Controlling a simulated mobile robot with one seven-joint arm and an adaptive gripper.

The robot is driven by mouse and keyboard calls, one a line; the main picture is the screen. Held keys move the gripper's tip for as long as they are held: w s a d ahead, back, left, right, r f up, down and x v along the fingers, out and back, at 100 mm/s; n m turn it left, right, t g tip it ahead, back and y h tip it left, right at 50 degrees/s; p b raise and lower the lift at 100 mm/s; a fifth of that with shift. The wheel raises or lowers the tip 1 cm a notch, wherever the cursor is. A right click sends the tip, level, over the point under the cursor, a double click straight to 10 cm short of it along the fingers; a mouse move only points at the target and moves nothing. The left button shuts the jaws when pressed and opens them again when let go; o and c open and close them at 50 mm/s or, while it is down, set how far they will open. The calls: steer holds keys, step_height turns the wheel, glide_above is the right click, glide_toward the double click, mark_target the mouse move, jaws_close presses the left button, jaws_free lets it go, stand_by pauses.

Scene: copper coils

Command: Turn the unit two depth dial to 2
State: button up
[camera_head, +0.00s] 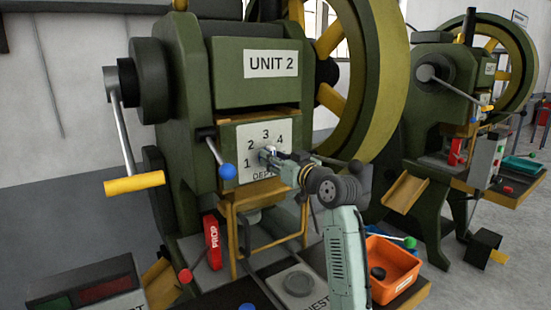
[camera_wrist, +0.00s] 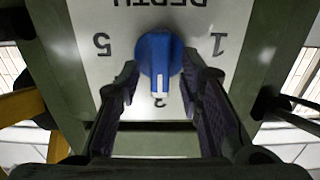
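The unit two depth dial (camera_wrist: 158,52) is a round blue knob with a white pointer, on a white plate (camera_wrist: 92,22) that shows upside down in the wrist view. The pointer aims straight down there, at the partly covered number opposite the DEPTH label, which is the 3 place on the plate (camera_head: 284,135) in the head view. My gripper (camera_wrist: 160,70) is open, with one dark finger on each side of the dial. I cannot tell whether the fingertips touch it. The fingers hide the 2 and 4 in the wrist view. In the head view my gripper (camera_head: 268,154) covers most of the dial.
A blue-knobbed lever (camera_head: 227,171) sticks out left of the plate. A yellow frame (camera_head: 232,220) stands below it. A red PROP block (camera_head: 212,243) and an orange bin (camera_head: 390,262) are lower down. A yellow-handled crank (camera_head: 134,184) is at left, and a second press stands at right.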

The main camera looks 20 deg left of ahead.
jaws_close()
steer(key=shift+f, duration=0.1)
stand_by(0.4)
steer(key=n+b, duration=0.2)
steer(key=n, duration=0.1)
steer(key=n+b, duration=0.5)
steer(key=n, duration=0.1)
steer(key=shift+s+a+f+n+b, duration=0.1)
steer(key=shift+s+a+n+b, duration=0.05)
steer(key=shift+s+n+b, duration=0.2)
steer(key=shift+w, duration=0.1)
stand_by(0.4)
steer(key=shift+o, duration=0.6)
jaws_free()
